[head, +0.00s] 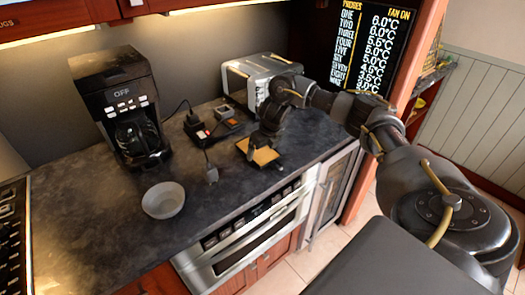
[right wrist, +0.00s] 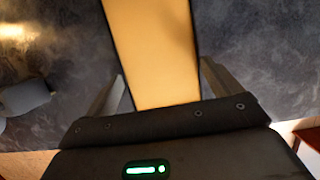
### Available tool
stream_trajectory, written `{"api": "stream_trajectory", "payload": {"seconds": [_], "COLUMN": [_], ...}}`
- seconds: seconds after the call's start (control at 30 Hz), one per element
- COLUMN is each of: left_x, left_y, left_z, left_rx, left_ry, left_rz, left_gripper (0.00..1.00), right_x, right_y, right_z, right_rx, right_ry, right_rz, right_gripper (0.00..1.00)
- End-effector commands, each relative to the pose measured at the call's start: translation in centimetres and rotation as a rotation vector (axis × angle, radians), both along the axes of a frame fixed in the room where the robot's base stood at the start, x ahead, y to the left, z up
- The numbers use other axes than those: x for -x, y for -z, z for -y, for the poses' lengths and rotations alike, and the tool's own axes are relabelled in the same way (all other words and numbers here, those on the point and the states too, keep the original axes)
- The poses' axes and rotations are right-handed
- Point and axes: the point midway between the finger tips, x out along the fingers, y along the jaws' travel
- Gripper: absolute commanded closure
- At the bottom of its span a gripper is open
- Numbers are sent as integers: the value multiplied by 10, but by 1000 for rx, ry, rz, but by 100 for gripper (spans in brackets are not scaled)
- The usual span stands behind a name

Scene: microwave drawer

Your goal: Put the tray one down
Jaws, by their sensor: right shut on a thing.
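The tray, a flat tan-orange piece (head: 260,153), is low over the dark countertop near its front edge in the head view. My right gripper (head: 264,148) points down and is shut on it. In the right wrist view the tray (right wrist: 153,50) runs up from between the two fingers (right wrist: 160,95). I cannot tell whether the tray touches the counter. Part of the tray is hidden by the gripper. My left gripper does not show.
A grey bowl (head: 163,201) and a black coffee maker (head: 122,105) stand to the left on the counter (head: 95,225). A silver toaster (head: 258,78) is behind my gripper. Small dark devices (head: 210,125) lie left of it. A microwave drawer (head: 250,238) is below the counter edge.

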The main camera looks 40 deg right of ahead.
Motion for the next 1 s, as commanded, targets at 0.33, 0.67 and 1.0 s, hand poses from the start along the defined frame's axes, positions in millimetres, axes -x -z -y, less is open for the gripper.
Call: {"api": "stream_trajectory", "payload": {"seconds": [0.33, 0.67, 1.0], "left_x": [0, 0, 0], "left_y": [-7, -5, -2], "left_z": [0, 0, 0], "left_rx": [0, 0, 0], "left_ry": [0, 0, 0], "left_rz": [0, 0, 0], "left_gripper": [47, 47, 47], "right_x": [-1, -1, 3], "right_y": [10, 13, -4], "right_z": [0, 0, 0], "right_rx": [-1, -1, -1], "right_ry": [1, 1, -2], "right_rz": [4, 3, 7], "right_gripper": [38, 0, 0]}}
